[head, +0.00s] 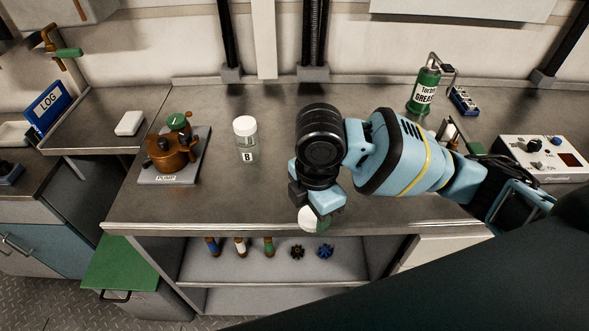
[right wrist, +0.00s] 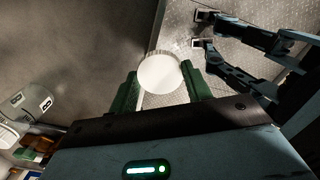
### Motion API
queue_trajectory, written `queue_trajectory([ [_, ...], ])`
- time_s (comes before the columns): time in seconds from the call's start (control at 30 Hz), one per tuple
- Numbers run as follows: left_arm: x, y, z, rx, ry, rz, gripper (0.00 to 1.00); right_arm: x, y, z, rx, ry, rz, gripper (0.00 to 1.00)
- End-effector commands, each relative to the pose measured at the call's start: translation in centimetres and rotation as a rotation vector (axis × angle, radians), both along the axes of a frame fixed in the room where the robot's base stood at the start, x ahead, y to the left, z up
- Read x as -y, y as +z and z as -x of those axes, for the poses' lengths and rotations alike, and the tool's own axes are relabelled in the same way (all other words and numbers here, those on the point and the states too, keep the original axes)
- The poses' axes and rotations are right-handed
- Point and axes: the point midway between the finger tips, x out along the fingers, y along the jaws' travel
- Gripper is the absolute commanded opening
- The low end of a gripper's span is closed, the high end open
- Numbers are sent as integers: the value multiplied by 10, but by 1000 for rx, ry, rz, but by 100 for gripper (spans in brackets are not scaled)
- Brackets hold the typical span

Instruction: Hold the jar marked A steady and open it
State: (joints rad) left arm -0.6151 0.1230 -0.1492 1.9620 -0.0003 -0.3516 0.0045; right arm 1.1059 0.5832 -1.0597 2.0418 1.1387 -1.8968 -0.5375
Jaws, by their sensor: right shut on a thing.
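My right gripper (head: 316,222) reaches down at the front edge of the bench. Its green fingers are shut on a white round lid (head: 308,217). The right wrist view shows the lid (right wrist: 160,73) between the two fingers (right wrist: 161,92), with its flat top facing the camera. I cannot see a jar body under the lid or a letter A, so I cannot tell whether a jar hangs below. A clear jar marked B (head: 246,140) with a white lid stands upright on the bench, left of my right arm. My left gripper does not show in the head view.
An orange pump (head: 172,150) stands left of jar B. A green grease can (head: 424,92) and a white control box (head: 545,157) are at the right. A shelf (head: 215,270) under the bench holds several small items. The bench (head: 210,205) is bare in front of jar B.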

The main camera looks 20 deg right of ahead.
Motion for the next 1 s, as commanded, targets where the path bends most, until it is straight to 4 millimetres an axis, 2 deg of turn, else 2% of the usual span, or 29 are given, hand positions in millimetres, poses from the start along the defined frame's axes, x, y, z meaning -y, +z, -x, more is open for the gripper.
queue_trajectory([
  [0.3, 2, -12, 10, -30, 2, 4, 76, 4, -9, -66, -4, -6, 0, 21],
  [0.6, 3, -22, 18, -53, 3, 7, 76, 8, -14, -124, -4, -5, 0, 21],
  [0.8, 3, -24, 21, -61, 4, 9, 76, 9, -15, -142, -2, -3, -1, 21],
  [1.0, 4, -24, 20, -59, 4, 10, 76, 9, -14, -145, 0, -2, -1, 21],
])
